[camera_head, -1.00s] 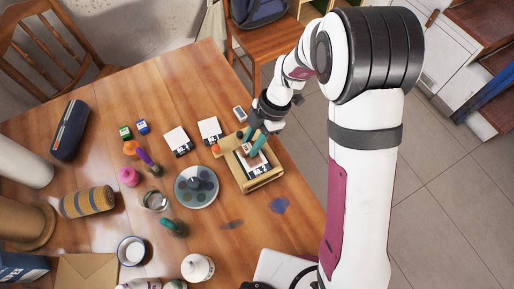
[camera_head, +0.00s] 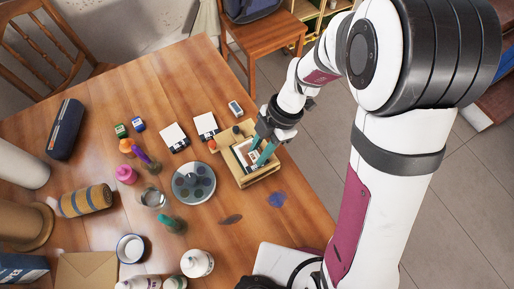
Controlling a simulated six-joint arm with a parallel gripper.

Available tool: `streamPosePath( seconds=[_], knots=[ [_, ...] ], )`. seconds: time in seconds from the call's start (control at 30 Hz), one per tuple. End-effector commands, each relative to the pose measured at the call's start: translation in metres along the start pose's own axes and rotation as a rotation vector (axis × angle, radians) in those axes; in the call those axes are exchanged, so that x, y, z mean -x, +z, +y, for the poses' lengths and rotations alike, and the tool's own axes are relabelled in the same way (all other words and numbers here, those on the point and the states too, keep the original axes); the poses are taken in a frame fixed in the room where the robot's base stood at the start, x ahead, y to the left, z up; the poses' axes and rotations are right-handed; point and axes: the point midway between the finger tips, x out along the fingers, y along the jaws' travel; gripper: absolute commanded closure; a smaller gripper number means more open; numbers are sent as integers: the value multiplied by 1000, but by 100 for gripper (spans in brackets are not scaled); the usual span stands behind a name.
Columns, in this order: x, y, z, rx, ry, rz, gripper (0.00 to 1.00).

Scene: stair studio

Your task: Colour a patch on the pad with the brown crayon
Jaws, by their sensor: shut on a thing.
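I cannot tell whether the crayon's tip touches the pad.
A round grey palette (camera_head: 193,183) lies left of the tray. Two white cards (camera_head: 206,125), a small eraser-like block (camera_head: 235,108) and an orange ball-like thing (camera_head: 211,144) are close by. A white bottle (camera_head: 196,263) stands nearer. Bare wood lies right of the tray.

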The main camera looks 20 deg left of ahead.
Motion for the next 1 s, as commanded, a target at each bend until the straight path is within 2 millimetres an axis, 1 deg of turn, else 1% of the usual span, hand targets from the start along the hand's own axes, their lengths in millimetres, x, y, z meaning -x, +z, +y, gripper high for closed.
streamPosePath(
  seconds=[0.6,0.73,1.0],
  knots=[
    [49,-21,0,0,-1,0,100],
    [53,-22,0,-1,-2,-1,100],
    [53,-22,0,-1,-3,0,100]
  ],
)
